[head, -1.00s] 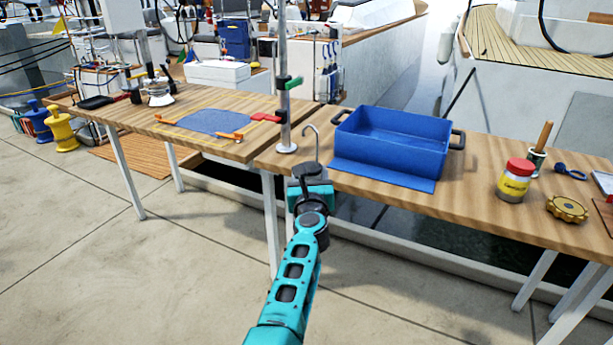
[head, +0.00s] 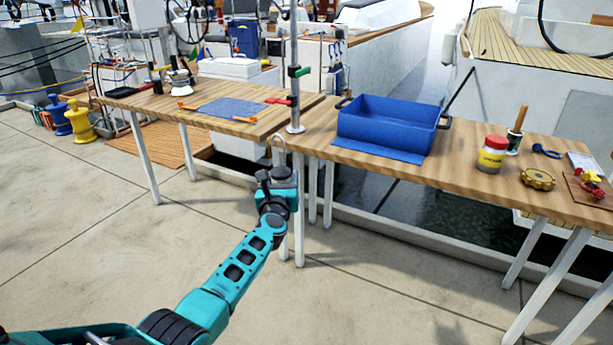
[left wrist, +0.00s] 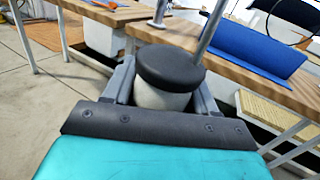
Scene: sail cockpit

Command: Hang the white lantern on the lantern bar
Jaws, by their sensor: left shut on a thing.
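My left gripper (head: 278,180) is shut on the white lantern (left wrist: 160,98), in front of the table edge and clear of the tables. In the left wrist view the lantern's white body and round black cap sit between the fingers. My right gripper is not in view.
A blue bin (head: 390,125) stands right of the post on the right table (head: 450,180). A blue mat (head: 230,108) lies on the left table. The floor in front is open.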

